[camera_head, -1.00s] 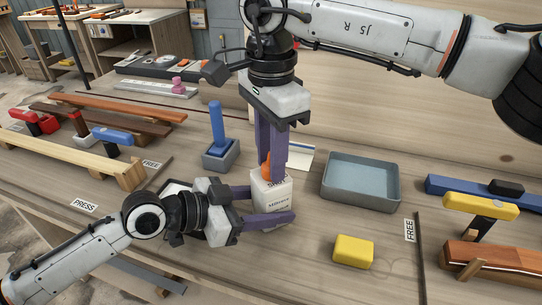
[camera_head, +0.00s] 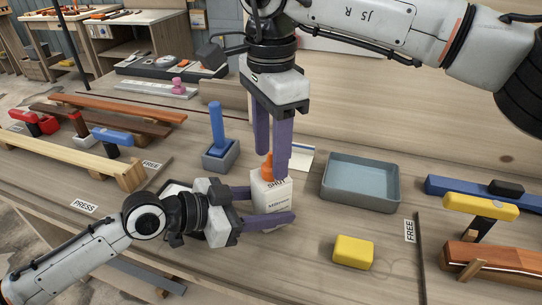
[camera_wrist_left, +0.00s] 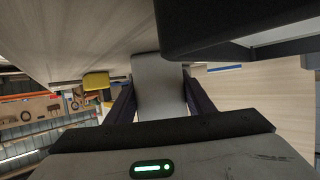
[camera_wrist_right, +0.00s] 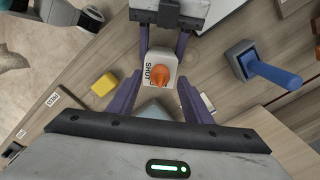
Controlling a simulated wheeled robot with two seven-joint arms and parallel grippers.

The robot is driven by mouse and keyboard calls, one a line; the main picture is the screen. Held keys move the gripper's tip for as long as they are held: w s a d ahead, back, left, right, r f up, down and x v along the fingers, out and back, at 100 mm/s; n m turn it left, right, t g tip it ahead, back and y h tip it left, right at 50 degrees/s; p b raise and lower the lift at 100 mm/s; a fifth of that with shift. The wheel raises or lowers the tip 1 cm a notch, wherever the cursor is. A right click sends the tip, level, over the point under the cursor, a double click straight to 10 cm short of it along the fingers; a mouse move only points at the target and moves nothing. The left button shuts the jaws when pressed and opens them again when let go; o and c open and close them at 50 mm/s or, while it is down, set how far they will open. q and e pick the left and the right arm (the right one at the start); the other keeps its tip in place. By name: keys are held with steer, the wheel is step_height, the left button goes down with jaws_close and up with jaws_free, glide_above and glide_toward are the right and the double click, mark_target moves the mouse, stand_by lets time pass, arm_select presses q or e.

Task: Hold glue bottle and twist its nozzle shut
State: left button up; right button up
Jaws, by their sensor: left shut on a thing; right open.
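The white glue bottle (camera_head: 271,203) stands upright on the bench, with its orange nozzle (camera_head: 267,168) on top and the word SHUT printed near it. My left gripper (camera_head: 268,206) is shut on the bottle's body from the left. In the left wrist view the pale bottle (camera_wrist_left: 158,85) sits between the fingers. My right gripper (camera_head: 272,163) points down from above, open, its fingers around and above the nozzle. In the right wrist view the orange nozzle (camera_wrist_right: 159,76) lies between the spread fingers, with a gap on each side.
A blue-handled tool in a grey holder (camera_head: 220,153) stands left of the bottle. A grey tray (camera_head: 361,184) is to the right and a yellow block (camera_head: 353,252) lies in front of it. Clamped wooden strips lie at both sides. A white card (camera_head: 301,159) lies behind the bottle.

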mark_target(256, 206)
step_height(256, 206, up, 10)
stand_by(0.3)
arm_select(q)
steer(key=o, duration=2)
steer(key=shift+v, duration=2.5)
steer(key=shift+v, duration=6.05)
